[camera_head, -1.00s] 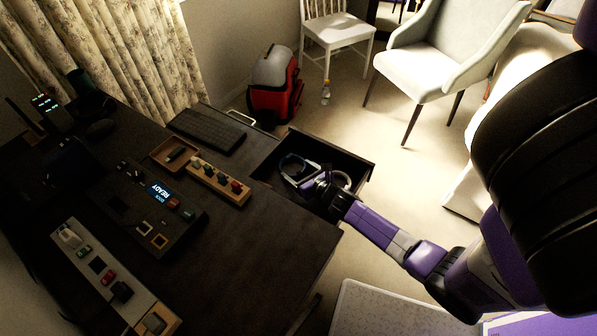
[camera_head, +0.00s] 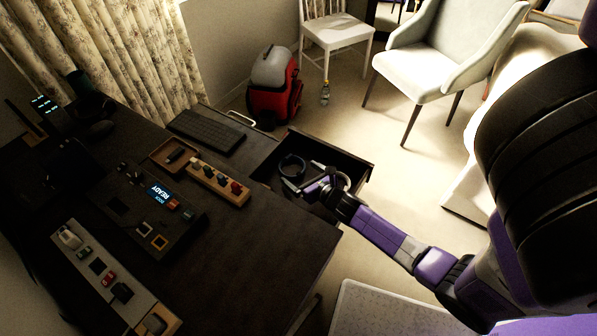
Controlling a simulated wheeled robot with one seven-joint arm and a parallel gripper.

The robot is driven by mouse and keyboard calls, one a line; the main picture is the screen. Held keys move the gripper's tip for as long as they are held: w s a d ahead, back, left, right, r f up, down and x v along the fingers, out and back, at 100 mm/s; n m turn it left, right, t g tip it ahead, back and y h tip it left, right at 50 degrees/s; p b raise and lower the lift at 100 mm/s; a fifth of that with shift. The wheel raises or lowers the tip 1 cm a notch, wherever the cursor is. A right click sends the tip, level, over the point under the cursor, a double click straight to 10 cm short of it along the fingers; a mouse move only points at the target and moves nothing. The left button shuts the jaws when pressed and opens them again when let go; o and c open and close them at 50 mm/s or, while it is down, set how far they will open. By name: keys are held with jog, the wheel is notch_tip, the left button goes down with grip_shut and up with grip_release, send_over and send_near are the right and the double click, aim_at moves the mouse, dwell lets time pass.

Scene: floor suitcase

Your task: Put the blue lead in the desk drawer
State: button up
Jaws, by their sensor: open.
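The blue lead (camera_head: 291,161) shows as a dark bluish coil inside the open desk drawer (camera_head: 357,163), toward its left side. My gripper (camera_head: 302,182) is over the drawer, just below and to the right of the coil in the picture. Its jaws are open, and I see nothing between them. The coil's lower edge is close to the fingers; I cannot tell whether they touch. The gripper and wrist hide part of the drawer's inside.
The dark desk (camera_head: 265,235) carries a keyboard (camera_head: 206,130), a wooden tray (camera_head: 166,163), a switch block (camera_head: 218,183) and a console with a lit display (camera_head: 160,191). Carpet right of the drawer is clear.

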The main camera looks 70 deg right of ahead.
jog(key=shift+v, duration=2.65)
